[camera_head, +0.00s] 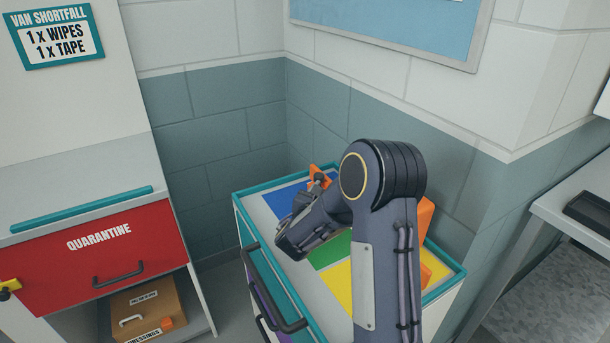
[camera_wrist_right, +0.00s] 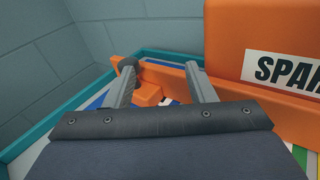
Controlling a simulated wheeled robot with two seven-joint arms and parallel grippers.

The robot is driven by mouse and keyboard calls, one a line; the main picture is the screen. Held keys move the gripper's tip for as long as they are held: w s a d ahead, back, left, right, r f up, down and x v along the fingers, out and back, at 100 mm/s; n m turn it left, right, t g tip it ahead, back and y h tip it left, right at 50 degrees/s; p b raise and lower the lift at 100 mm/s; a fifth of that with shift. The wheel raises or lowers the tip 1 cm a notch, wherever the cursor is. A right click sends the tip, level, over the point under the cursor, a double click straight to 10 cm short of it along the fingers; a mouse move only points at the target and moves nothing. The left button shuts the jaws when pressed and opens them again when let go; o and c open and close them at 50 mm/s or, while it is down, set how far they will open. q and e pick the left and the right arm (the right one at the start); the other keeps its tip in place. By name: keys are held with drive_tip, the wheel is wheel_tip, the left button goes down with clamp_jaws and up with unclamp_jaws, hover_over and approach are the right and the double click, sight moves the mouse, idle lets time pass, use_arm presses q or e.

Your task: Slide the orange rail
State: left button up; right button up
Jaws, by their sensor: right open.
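The orange rail (camera_wrist_right: 168,78) runs across the right wrist view behind my fingertips and on to the right, beside an orange box (camera_wrist_right: 262,38) with a partly cut-off label starting "SPA". A small orange end piece (camera_head: 314,171) shows in the head view at the back of the cabinet top. My right gripper (camera_wrist_right: 160,68) is open, one finger on each side of a short stretch of the rail in the picture. I cannot tell whether the fingers touch it. A dark rounded part is at the left fingertip. In the head view my right arm hides most of the rail and box. My left gripper is not in view.
The cabinet top has a teal rim (camera_head: 441,262) and blue, green and yellow patches. It stands in a wall corner. A red "QUARANTINE" drawer (camera_head: 100,250) is at left, with a brown box (camera_head: 146,308) below. A grey counter (camera_head: 574,219) stands at right.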

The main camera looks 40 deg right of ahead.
sight(318, 178)
drive_tip(key=w+n, duration=0.1)
drive_tip(key=w+a+f+t, duration=0.1)
drive_tip(key=w+n, duration=0.1)
drive_tip(key=w, duration=0.1)
drive_tip(key=shift+a+f+n+t, duration=0.2)
drive_tip(key=shift+a+n+t, duration=0.1)
drive_tip(key=shift+t, duration=0.1)
drive_tip(key=shift+w+d+y, duration=0.2)
drive_tip(key=shift+y, duration=0.1)
drive_tip(key=p+x, duration=0.1)
drive_tip(key=x, duration=0.6)
drive_tip(key=shift+w+r, duration=0.1)
clamp_jaws()
